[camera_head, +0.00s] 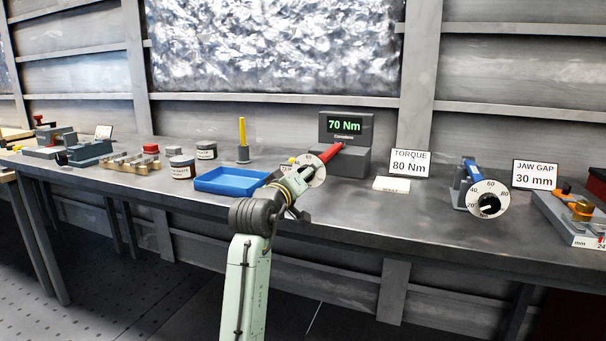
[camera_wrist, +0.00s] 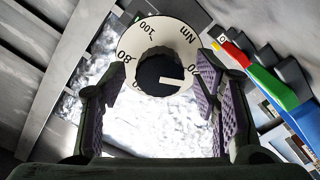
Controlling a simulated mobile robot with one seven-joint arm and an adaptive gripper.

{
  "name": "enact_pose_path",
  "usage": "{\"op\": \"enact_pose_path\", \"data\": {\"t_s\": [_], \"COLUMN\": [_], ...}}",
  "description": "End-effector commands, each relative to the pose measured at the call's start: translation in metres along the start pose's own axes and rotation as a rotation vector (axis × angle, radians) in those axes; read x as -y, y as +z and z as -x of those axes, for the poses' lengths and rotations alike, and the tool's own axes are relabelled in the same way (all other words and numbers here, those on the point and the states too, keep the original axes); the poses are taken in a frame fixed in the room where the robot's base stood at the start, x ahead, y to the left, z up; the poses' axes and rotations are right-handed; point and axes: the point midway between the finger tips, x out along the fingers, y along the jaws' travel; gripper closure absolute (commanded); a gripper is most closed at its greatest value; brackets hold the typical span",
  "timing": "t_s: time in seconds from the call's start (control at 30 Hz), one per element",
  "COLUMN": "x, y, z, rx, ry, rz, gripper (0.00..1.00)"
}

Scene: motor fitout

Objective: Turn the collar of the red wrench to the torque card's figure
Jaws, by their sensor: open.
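The red wrench (camera_head: 331,151) rests at the grey tester (camera_head: 345,160), whose green display reads 70 Nm. Its white dial (camera_head: 315,171) faces me, partly covered by my gripper (camera_head: 290,192). In the wrist view the dial (camera_wrist: 177,36) shows 100, 80 and Nm; other figures are partly hidden. The dark collar (camera_wrist: 155,75) sits at its centre, with a white mark pointing right. My gripper (camera_wrist: 160,85) is open, its purple-padded fingers on either side of the collar; I cannot tell whether they touch it. The torque card (camera_head: 409,163) reads 80 Nm.
A blue wrench (camera_head: 472,172) with its own dial stands to the right, beside a jaw gap card (camera_head: 535,174) reading 30 mm. A blue tray (camera_head: 231,181), cans and a yellow-handled tool (camera_head: 242,135) stand left. The bench front between the two wrenches is mostly clear.

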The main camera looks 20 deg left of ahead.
Motion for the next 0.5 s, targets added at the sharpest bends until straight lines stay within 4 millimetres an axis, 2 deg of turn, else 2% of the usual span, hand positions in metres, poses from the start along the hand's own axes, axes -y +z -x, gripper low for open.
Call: {"op": "enact_pose_path", "data": {"t_s": [0.27, 0.5], "x": [-0.0001, 0.0], "y": [0.0001, 0.0], "z": [-0.0014, -0.0011], "rx": [0.0, -0.001], "ry": [0.0, 0.0], "rz": [-0.001, 0.0], "gripper": [0.44, 0.6]}}
